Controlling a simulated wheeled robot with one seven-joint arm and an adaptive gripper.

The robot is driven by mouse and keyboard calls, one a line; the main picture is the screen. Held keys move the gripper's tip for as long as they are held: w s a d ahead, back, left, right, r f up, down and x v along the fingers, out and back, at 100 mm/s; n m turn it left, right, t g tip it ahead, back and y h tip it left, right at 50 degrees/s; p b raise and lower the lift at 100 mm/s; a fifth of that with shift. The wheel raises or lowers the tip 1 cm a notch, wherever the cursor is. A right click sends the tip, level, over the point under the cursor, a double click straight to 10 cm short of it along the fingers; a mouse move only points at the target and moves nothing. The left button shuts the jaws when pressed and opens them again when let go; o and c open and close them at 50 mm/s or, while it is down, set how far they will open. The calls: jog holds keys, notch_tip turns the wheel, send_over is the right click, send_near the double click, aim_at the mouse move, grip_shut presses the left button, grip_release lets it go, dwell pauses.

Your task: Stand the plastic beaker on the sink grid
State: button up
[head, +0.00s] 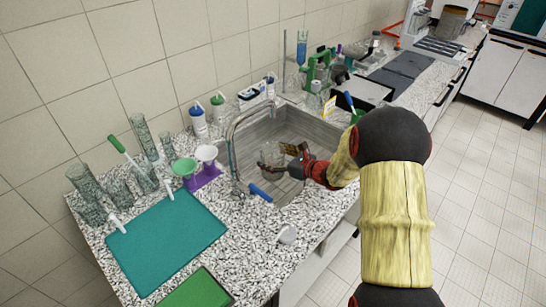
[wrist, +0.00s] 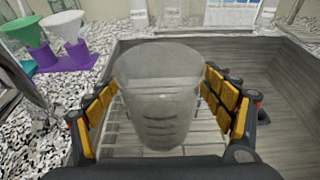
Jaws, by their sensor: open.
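The clear plastic beaker (wrist: 157,98) is upright in the wrist view, over the sink grid (wrist: 115,132) and between the two fingers of my gripper (wrist: 160,103). The yellow finger pads stand apart on either side, with a visible gap at least on the left. In the head view the beaker (head: 268,158) is faint inside the sink, beside my gripper (head: 285,158), which reaches in from the right. The beaker's base looks to be at the grid, but the contact is partly hidden.
The sink (head: 325,128) has raised walls around my gripper, and a curved faucet (head: 232,150) stands at its left edge. A blue-handled tool (head: 261,193) lies at the front rim. Funnels in a purple stand (head: 203,178) and a teal mat (head: 165,240) are left.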

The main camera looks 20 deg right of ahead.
jog(key=shift+r, duration=0.25)
jog(key=p+v, duration=0.3)
jog(key=v, duration=0.9)
jog(key=shift+d+f, duration=0.1)
